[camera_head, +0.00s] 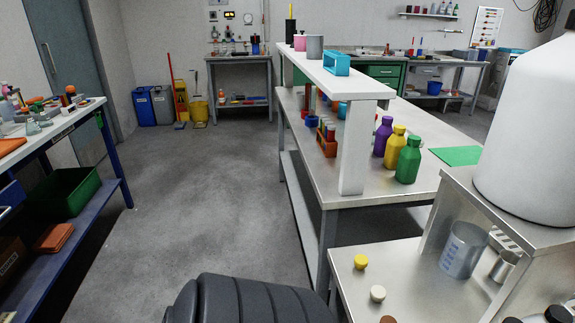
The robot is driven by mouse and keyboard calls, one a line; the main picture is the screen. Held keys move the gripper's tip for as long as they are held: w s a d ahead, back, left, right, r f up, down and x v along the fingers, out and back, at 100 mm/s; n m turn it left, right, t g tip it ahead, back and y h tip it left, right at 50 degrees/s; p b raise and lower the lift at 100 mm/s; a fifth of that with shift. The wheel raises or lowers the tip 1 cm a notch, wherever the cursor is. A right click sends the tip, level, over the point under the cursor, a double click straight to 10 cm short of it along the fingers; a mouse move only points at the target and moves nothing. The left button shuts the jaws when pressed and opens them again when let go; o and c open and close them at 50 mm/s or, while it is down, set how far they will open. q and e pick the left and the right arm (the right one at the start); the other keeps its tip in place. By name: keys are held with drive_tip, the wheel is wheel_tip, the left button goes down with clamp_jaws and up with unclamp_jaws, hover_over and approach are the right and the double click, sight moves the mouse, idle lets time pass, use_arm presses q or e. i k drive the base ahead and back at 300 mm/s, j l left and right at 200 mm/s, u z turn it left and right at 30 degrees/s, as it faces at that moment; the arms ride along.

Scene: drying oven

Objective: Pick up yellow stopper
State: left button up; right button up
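The small yellow stopper (360,261) sits on the lower metal bench (345,285) at the front right, near its left edge. A white stopper (378,293) is just below and to its right in the picture, apart from it. Part of a brown stopper (388,319) shows at the bottom edge. Neither of my grippers is in view. A dark ribbed part at the bottom middle may be mine.
A clear beaker (463,249) and a metal container (504,265) stand right of the stoppers, under a raised shelf carrying a large white vessel (530,140). Purple, yellow and green bottles stand on the bench behind. The grey floor (195,200) at left is clear.

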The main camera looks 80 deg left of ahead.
sight(361, 261)
drive_tip(key=u, duration=1.95)
drive_tip(key=i+j+z, duration=0.2)
drive_tip(key=j, duration=0.3)
drive_tip(key=j+z, duration=0.25)
drive_tip(key=j, duration=0.2)
drive_tip(key=j+z, duration=0.2)
drive_tip(key=j, duration=0.3)
drive_tip(key=i, duration=0.05)
